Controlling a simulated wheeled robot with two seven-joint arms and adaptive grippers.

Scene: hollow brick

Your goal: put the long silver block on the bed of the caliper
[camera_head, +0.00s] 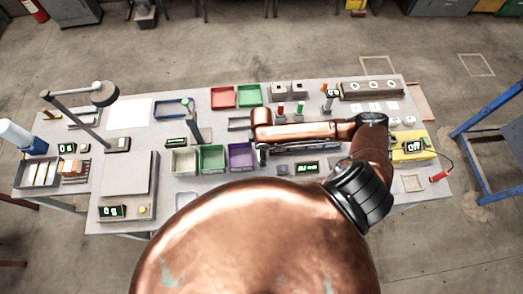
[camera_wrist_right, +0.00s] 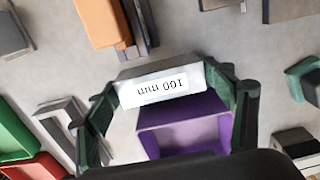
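The long silver block (camera_wrist_right: 160,68), with a white label reading 100 mm upside down, is in the right wrist view. Its end lies between the two green fingertips of my right gripper (camera_wrist_right: 165,85), which appear closed on its sides. Behind the block is the purple bin (camera_wrist_right: 183,128), also in the head view (camera_head: 241,157). In the head view my copper right forearm reaches left over the bench, and the gripper and block are hidden under it. The caliper (camera_head: 300,151) is a dark rail partly covered by this arm, with a lit display (camera_head: 307,168) in front. My left gripper is not in view.
A green bin (camera_head: 212,158) and a cream bin (camera_head: 185,162) stand left of the purple one. Red (camera_head: 222,97) and green (camera_head: 249,95) trays lie behind. A scale (camera_head: 125,180) and lamp stand at left, a yellow device (camera_head: 409,146) at right.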

